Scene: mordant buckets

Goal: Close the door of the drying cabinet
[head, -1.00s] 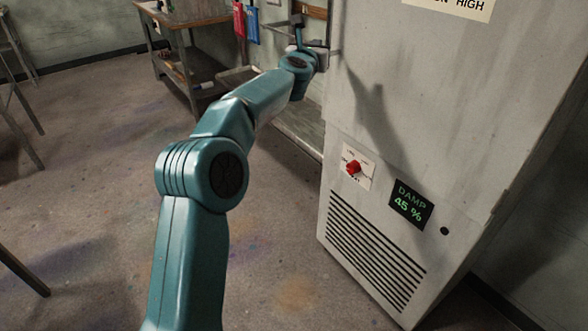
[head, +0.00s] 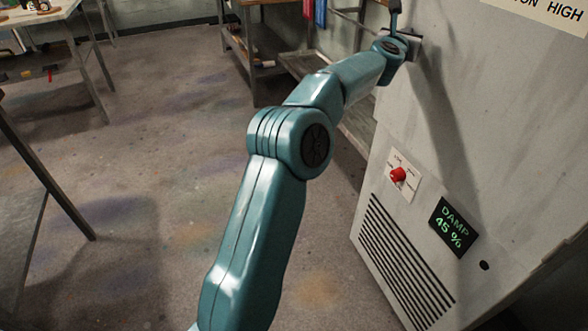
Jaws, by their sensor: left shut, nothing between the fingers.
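The drying cabinet (head: 465,140) is a tall, worn grey box on the right of the head view. Its lower front has a red knob (head: 398,175), a display (head: 453,228) reading "DAMP 45 %" and a slotted vent (head: 400,265). The door's upper part is cut off by the top of the picture. I cannot tell whether the door is ajar or flush. My left arm reaches up from the bottom. My left gripper (head: 396,8) is shut and empty at the cabinet's left edge. I cannot tell whether it touches. My right gripper is not in view.
A wooden-topped workbench (head: 265,70) with a lower shelf stands behind, with red and blue items hanging beside it. A low grey shelf (head: 300,65) runs behind my arm. Other tables (head: 75,40) stand at the left. The floor between is clear.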

